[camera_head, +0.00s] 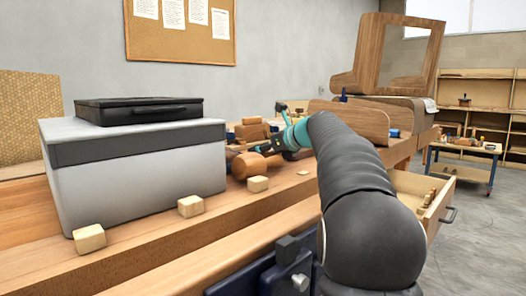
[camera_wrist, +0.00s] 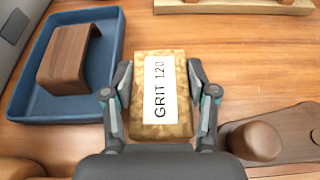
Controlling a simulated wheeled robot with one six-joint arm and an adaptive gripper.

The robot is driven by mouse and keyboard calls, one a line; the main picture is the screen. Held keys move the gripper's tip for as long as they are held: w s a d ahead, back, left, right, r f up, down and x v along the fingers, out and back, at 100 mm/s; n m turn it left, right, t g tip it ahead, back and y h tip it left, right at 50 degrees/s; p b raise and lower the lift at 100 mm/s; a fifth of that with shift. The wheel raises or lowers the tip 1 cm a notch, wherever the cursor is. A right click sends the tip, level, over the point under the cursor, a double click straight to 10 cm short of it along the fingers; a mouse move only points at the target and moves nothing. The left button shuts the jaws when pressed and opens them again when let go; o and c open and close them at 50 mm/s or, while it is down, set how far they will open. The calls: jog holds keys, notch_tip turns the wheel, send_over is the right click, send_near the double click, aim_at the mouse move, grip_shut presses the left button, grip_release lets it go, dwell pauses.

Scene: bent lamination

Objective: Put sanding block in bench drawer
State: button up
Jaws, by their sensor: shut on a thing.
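The sanding block (camera_wrist: 160,100) is tan and speckled, with a white label reading "GRIT 120". In the wrist view it lies between the two fingers of my gripper (camera_wrist: 160,72), which are shut on its sides. In the head view my gripper (camera_head: 266,148) is over the bench top, and I cannot pick out the block clearly there. I cannot tell whether it still touches the bench. The bench drawer (camera_head: 436,214) stands open at the right, below the bench top, with several small wooden pieces inside. My arm hides part of it.
A blue tray (camera_wrist: 112,65) holding a bent brown wood piece (camera_wrist: 68,55) lies left of the block. A dark wooden tool with a round knob (camera_wrist: 256,141) lies right. A grey box (camera_head: 140,165) with a black case (camera_head: 140,110) stands on the bench's left; small wood cubes (camera_head: 190,206) line its front.

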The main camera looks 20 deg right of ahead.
jog(key=shift+f, duration=0.15)
jog(key=o, duration=0.9)
